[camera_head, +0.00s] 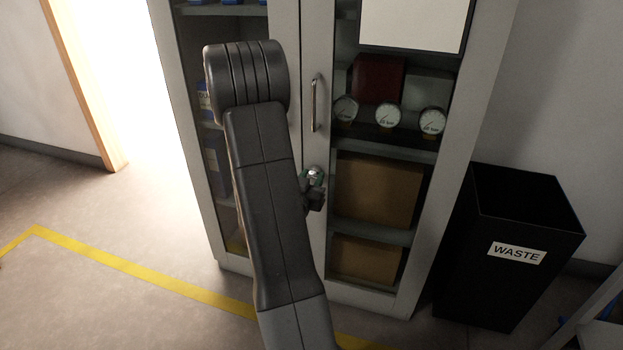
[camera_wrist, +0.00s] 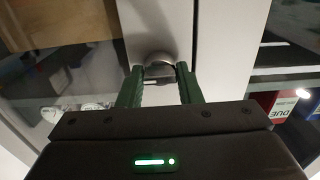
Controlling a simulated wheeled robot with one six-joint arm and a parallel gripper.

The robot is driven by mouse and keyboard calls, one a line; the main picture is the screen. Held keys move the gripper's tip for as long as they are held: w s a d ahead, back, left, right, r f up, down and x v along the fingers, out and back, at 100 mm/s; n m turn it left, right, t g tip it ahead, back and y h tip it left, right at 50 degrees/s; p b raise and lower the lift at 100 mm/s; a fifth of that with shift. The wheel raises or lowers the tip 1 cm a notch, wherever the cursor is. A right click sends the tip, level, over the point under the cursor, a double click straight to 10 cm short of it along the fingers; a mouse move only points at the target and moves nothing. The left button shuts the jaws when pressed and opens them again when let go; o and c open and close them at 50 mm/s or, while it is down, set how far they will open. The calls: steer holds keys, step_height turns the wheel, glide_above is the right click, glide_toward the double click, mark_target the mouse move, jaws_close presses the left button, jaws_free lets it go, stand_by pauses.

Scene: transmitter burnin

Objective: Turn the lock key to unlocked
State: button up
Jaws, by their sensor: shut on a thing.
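The lock key (camera_wrist: 158,70) is a rounded metal piece on the cabinet's door frame. My gripper (camera_wrist: 159,76) has its two green fingers on either side of it in the wrist view, shut on it. In the head view the lock's metal face (camera_head: 315,172) shows below the door handle (camera_head: 315,103), with my gripper (camera_head: 312,184) partly hidden behind my arm. The key's turn angle cannot be told, as the fingers cover its sides.
The glass-doored cabinet (camera_head: 287,30) holds several gauges and brown boxes (camera_head: 378,190). A black waste bin (camera_head: 510,245) stands to its right. Yellow tape (camera_head: 140,270) marks the floor at left, which is clear. A bright doorway opens at far left.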

steer(key=n, duration=0.4)
steer(key=shift+n+p, duration=0.3)
steer(key=shift+p, duration=0.1)
steer(key=n+p, duration=0.1)
steer(key=n, duration=0.3)
steer(key=shift+n, duration=0.3)
steer(key=n+p, duration=0.2)
steer(key=n, duration=0.2)
steer(key=shift+n+p, duration=0.65)
steer(key=shift+n, duration=1.65)
steer(key=o, duration=1)
